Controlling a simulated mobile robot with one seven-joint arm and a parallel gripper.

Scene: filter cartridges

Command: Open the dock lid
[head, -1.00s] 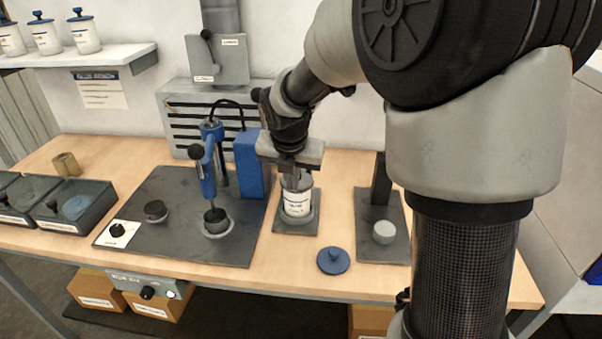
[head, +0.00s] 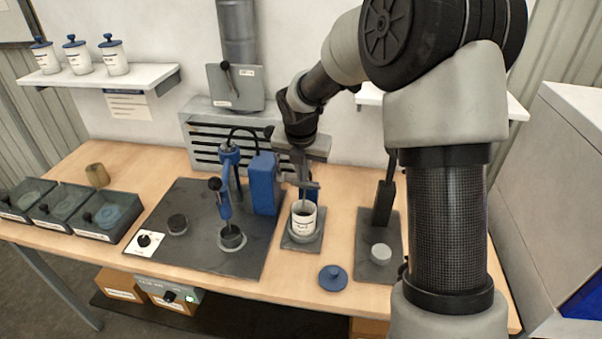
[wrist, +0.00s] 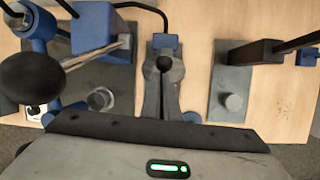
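My gripper (head: 306,190) is above a white labelled cartridge (head: 304,219) in the head view. The cartridge stands upright on a dark square stand (head: 290,243), its top open and dark inside. In the wrist view my grey fingers (wrist: 164,85) point away from me, with a dark round shape between them; I cannot tell whether they hold anything. Left of them is a blue fixture (head: 224,190) with a black ball knob (head: 215,184), which shows large in the wrist view (wrist: 32,78). I cannot tell which part is the dock lid.
A blue knobbed cap (head: 333,278) lies near the front edge. At right a dark pad (head: 365,245) carries a black post (head: 384,203) and grey stub (head: 380,253). Dark bins (head: 108,212) stand at left. A vented box (head: 200,138) is behind. Bare table shows in front.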

